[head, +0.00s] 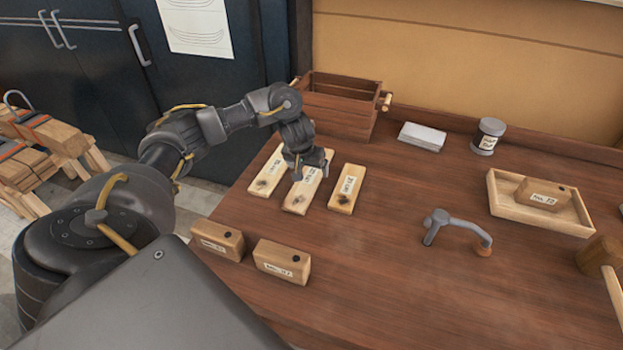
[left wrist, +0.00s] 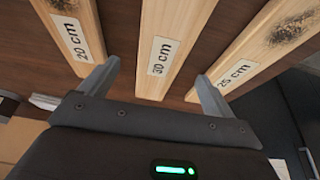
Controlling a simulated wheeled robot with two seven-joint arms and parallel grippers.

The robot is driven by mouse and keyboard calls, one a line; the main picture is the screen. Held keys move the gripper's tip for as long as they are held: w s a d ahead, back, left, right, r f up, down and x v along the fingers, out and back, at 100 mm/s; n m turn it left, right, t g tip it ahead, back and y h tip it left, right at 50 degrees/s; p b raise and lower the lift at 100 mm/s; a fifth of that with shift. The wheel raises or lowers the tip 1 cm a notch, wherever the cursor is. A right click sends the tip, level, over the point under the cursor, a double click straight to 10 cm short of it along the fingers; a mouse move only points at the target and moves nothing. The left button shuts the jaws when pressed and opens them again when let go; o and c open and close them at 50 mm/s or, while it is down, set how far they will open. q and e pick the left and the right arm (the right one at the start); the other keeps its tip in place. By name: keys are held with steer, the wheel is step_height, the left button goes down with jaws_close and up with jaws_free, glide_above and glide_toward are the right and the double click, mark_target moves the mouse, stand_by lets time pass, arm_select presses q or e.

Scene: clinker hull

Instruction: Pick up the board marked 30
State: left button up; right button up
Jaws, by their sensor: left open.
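Three pale wooden boards lie side by side on the bench. The board marked 30 cm (left wrist: 165,50) is the middle one in the left wrist view, and it is also the middle one in the head view (head: 297,204). My left gripper (head: 311,168) is over its far part, pointing down. In the left wrist view the open fingers (left wrist: 157,72) stand to either side of the 30 board, with nothing gripped. The board marked 20 cm (left wrist: 72,35) lies left of it there, and the board marked 25 cm (left wrist: 245,65) right. My right gripper is out of view.
A wooden crate (head: 345,105) stands behind the boards. Two labelled blocks (head: 282,262) sit at the near edge. A grey lever tool (head: 455,225), a tray (head: 560,219) holding a block, a tin (head: 487,137) and a mallet (head: 600,258) lie to the right.

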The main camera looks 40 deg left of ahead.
mark_target(310, 176)
arm_select(q)
steer(key=shift+s+a+f, duration=0.1)
steer(key=shift+f, duration=0.35)
steer(key=x, duration=0.3)
steer(key=shift+w+f, duration=0.3)
steer(key=shift+w+a+f, duration=0.1)
steer(key=shift+f, duration=0.05)
steer(key=shift+c, duration=0.6)
steer(key=c, duration=1)
steer(key=shift+c, duration=0.2)
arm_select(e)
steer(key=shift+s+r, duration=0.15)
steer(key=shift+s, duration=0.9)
